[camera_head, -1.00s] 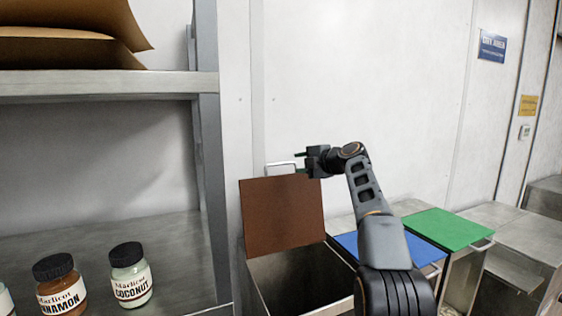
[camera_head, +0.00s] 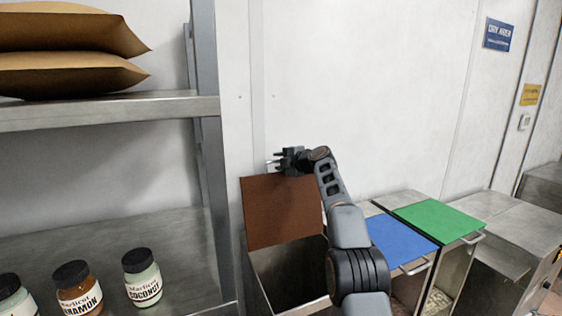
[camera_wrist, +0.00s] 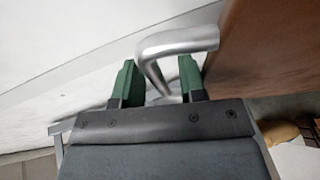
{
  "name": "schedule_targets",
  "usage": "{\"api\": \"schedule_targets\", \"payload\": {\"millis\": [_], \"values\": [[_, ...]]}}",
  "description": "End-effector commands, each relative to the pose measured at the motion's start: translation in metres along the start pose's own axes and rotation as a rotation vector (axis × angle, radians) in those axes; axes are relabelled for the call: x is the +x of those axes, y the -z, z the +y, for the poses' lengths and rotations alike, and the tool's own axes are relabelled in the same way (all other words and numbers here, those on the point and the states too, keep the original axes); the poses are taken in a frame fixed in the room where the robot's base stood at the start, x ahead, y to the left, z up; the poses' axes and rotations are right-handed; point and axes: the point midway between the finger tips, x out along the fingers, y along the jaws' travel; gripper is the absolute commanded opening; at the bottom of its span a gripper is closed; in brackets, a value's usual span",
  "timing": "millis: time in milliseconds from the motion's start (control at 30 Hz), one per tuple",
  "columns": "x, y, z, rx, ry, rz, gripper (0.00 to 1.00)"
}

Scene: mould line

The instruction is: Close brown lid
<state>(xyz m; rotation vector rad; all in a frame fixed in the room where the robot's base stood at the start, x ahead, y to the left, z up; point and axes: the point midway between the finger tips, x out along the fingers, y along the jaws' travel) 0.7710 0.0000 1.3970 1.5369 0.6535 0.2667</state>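The brown lid (camera_head: 280,215) stands raised, nearly upright, at the back of an open metal bin (camera_head: 262,275). Its metal handle shows in the wrist view (camera_wrist: 180,43), beside the lid's brown face (camera_wrist: 262,50). My gripper (camera_head: 279,161) is at the lid's top edge in the head view. In the wrist view my gripper (camera_wrist: 157,78) has its two green fingers apart, with part of the handle between them. I see no clear grip on the handle. The handle is mostly hidden behind my gripper in the head view.
Bins with a blue lid (camera_head: 400,240) and a green lid (camera_head: 438,219), both shut, stand to the right. A metal shelf (camera_head: 160,236) with jars and brown sacks (camera_head: 65,75) is at the left. A white wall (camera_head: 360,90) is behind the bins.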

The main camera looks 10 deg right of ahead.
Motion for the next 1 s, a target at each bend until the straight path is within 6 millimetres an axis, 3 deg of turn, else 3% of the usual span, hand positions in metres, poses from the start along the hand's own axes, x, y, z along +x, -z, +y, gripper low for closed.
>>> {"api": "schedule_targets", "payload": {"millis": [67, 467, 1000], "values": [[0.0000, 0.0000, -0.0001, 0.000, 0.000, 0.000, 0.37], [-0.0003, -0.0001, -0.0001, 0.000, 0.001, 0.000, 0.00], [-0.0029, 0.0004, -0.0045, -0.010, -0.012, -0.001, 0.00]]}}
